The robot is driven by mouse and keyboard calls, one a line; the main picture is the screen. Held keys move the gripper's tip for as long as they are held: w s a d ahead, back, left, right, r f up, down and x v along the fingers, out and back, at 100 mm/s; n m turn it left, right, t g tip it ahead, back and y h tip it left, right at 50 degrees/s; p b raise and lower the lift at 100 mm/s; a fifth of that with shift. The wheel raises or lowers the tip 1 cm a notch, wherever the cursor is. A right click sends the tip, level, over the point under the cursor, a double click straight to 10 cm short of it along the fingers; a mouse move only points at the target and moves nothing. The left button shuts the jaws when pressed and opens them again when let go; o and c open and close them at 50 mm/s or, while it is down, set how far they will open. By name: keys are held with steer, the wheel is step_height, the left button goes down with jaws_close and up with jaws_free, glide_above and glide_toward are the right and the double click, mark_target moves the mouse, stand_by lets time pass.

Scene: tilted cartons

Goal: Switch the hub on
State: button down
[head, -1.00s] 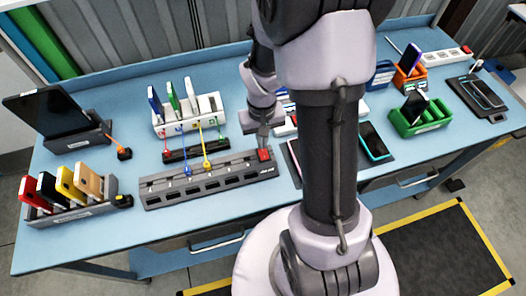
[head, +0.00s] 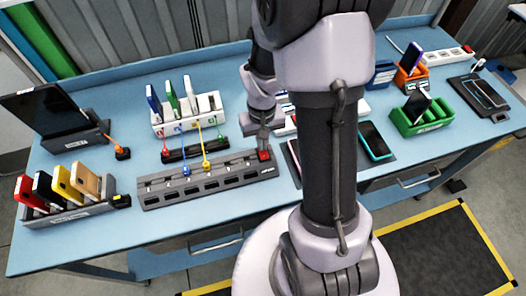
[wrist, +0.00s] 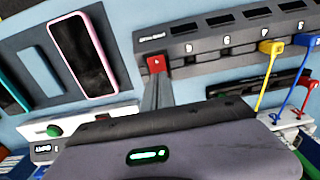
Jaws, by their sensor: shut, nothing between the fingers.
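The hub (head: 209,183) is a long dark grey strip with a row of slots, lying along the front of the blue table. A red switch (head: 264,155) sits at its right end; in the wrist view the switch (wrist: 157,63) shows a small pale mark. My gripper (head: 263,147) points down at the switch. In the wrist view my gripper's fingers (wrist: 156,80) are together and empty, their tips at the switch's lower edge. I cannot tell whether they touch it or whether it is pressed in. A yellow plug (wrist: 270,47) and a blue plug (wrist: 302,40) sit at the hub.
A white rack (head: 188,119) with upright phones stands behind the hub, with coloured cables in front. Another phone rack (head: 70,216) and a tablet stand (head: 75,145) are at left. A teal-edged phone (head: 375,141) lies right of my arm, and a green holder (head: 420,121) stands beyond.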

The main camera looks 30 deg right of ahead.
steer(key=shift+f, duration=0.2)
steer(key=shift+r, duration=0.15)
step_height(320, 180, up, 7)
steer(key=p, duration=0.5)
steer(key=shift+p, duration=0.3)
